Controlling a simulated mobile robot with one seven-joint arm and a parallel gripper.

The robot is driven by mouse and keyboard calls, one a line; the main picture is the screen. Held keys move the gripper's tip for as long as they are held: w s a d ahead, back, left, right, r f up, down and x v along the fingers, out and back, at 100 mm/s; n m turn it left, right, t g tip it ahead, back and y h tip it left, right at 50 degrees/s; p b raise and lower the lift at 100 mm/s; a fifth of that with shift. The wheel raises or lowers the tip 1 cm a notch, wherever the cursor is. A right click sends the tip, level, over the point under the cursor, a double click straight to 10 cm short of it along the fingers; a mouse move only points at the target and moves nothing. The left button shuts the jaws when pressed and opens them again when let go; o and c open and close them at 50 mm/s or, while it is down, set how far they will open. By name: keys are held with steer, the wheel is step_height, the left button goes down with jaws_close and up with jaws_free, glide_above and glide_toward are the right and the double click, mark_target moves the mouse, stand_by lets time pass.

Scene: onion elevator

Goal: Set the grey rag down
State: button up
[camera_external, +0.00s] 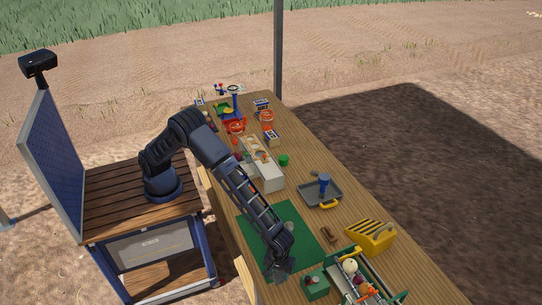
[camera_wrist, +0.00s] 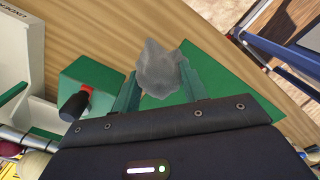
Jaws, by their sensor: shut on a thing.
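The grey rag (camera_wrist: 160,66) is a crumpled lump between the fingertips of my gripper (camera_wrist: 158,80) in the wrist view. My gripper is shut on it, with one finger on each side. In the external view my gripper (camera_external: 281,268) is low at the near end of the wooden table, by the near edge of the green mat (camera_external: 258,222). In the wrist view the rag overlaps the edge of the mat (camera_wrist: 228,78) and bare wood. I cannot tell whether it touches the surface. In the external view the rag is hard to tell from the dark gripper.
A green box (camera_wrist: 92,75) with a black and red knob stands just left of my gripper in the wrist view. A yellow-black case (camera_external: 371,237), a grey tray (camera_external: 320,195) and a filled green crate (camera_external: 388,291) lie to the right. The mat's middle looks mostly clear.

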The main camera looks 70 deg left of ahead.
mark_target(279, 273)
steer(key=shift+f, duration=3.05)
steer(key=shift+f, duration=0.45)
steer(key=o, duration=1)
step_height(279, 273, up, 11)
steer(key=shift+r, duration=1)
